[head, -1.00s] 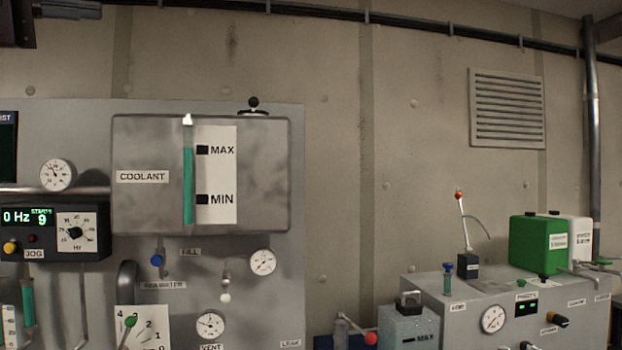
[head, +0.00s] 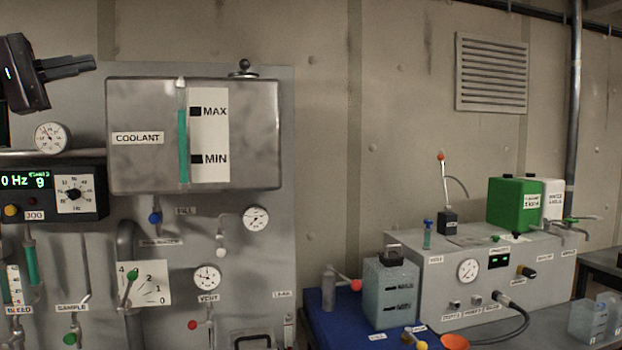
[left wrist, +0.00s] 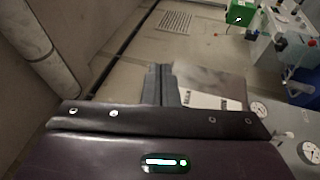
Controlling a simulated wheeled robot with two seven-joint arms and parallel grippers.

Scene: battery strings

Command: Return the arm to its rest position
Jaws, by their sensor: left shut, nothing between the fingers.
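My left gripper (head: 78,66) is at the upper left of the head view, raised in front of the wall panel and pointing right. Its fingers are together and hold nothing. In the left wrist view the closed fingers (left wrist: 160,86) show beyond the dark gripper body, with the coolant tank (left wrist: 215,86) behind them. The gripper is left of and a little above the coolant tank (head: 235,130) in the head view, apart from it as far as I can tell. My right gripper is not in view.
A control box with a green display (head: 52,193) and a gauge (head: 53,138) are below my left gripper. Valves and gauges fill the panel. At right are a grey machine (head: 420,255), a green container (head: 508,203) and a blue surface (head: 325,330).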

